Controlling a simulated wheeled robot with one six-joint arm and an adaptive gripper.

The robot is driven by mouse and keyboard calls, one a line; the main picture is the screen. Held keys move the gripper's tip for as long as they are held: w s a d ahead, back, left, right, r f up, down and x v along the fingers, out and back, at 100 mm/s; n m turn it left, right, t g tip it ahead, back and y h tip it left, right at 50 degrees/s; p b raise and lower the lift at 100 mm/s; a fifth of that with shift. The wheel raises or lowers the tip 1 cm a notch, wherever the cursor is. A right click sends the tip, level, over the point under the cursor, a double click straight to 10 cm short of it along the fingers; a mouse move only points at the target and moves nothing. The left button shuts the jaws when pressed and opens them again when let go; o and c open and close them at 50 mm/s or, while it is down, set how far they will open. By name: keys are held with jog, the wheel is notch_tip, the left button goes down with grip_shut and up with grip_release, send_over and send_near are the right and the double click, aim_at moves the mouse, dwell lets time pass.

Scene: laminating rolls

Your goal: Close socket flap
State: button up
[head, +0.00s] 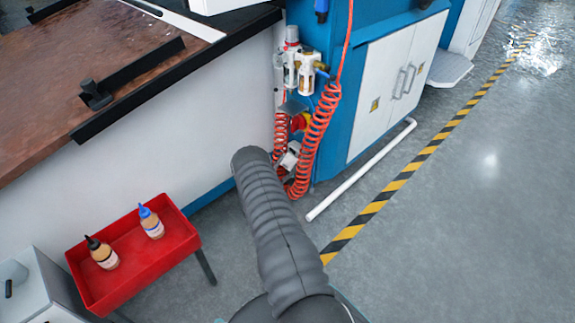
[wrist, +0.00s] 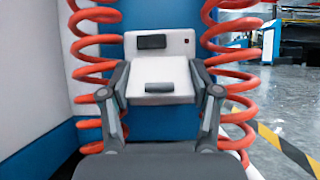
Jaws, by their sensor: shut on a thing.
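In the wrist view, a white socket box (wrist: 160,68) is in front of the blue machine wall. Its upper face has a dark rectangle, and a lower white face, which looks like the flap (wrist: 158,97), tilts toward me with a grey tab on it. My gripper (wrist: 160,84) has one finger on each side of the white part and is shut on it; whether it holds the flap or the housing is hard to tell. In the head view, the white socket (head: 289,157) shows small beside my arm, which hides my gripper and most of the contact area.
Coiled red hoses (head: 314,130) hang close on both sides of the socket. A white pipe (head: 360,170) lies along the floor by the machine. A red tray (head: 133,258) with two bottles stands lower left. Open floor lies right of the striped line (head: 400,180).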

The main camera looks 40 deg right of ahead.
aim_at(288, 163)
dwell(0.3)
jog(key=o, duration=1.2)
jog(key=shift+c, duration=0.2)
jog(key=shift+r+t, duration=0.1)
jog(key=shift+t, duration=0.2)
notch_tip(288, 163, up, 10)
jog(key=shift+f, duration=0.1)
